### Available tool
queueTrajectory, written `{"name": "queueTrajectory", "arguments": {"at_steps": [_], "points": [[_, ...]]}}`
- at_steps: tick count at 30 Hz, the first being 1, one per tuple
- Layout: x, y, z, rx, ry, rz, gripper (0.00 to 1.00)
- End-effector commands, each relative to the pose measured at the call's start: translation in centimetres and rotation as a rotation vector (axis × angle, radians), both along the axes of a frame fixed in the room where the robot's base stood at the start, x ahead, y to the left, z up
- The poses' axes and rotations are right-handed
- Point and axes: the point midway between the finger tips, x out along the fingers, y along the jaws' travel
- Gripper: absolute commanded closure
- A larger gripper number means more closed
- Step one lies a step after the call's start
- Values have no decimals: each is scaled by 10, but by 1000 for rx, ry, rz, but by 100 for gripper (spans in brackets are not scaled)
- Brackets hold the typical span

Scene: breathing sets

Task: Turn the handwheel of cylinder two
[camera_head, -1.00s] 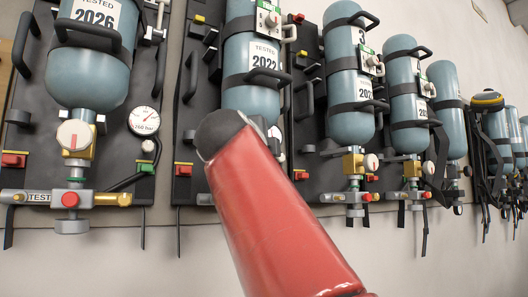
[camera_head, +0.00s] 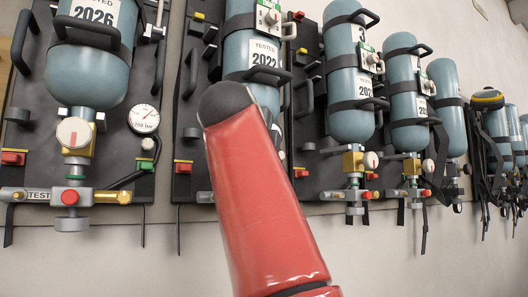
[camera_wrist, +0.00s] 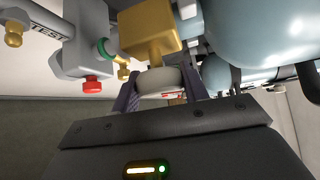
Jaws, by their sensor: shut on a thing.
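In the wrist view, my gripper (camera_wrist: 162,96) is shut on a pale round handwheel (camera_wrist: 160,78), with a dark finger on each side. The wheel has red marking on its face and sits on a brass valve block (camera_wrist: 150,32). In the head view, the second cylinder (camera_head: 253,50) is blue-grey with a "TESTED 2022" label. My red arm covers its lower end, so its handwheel and my gripper are hidden there. The wrist view also shows a blue-grey cylinder (camera_wrist: 262,28) at the upper right.
The first cylinder (camera_head: 88,75), its handwheel (camera_head: 74,132) and a gauge (camera_head: 144,118) are at left. More cylinders (camera_head: 350,110) hang to the right. In the wrist view, a "TEST" fitting (camera_wrist: 82,40) with a red knob (camera_wrist: 92,86) is close by at left.

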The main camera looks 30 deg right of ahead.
Motion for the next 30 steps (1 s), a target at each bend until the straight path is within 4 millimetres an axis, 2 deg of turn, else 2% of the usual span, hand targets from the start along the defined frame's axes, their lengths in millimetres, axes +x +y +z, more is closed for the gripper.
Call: {"name": "queueTrajectory", "arguments": {"at_steps": [1,2,7,17,30], "points": [[-1,0,1,-1,-4,-1,79],[-1,0,1,-1,-4,-1,55],[0,0,1,-1,-3,0,34],[-3,3,1,-1,-1,1,34],[-51,47,8,-1,-2,2,34]]}}
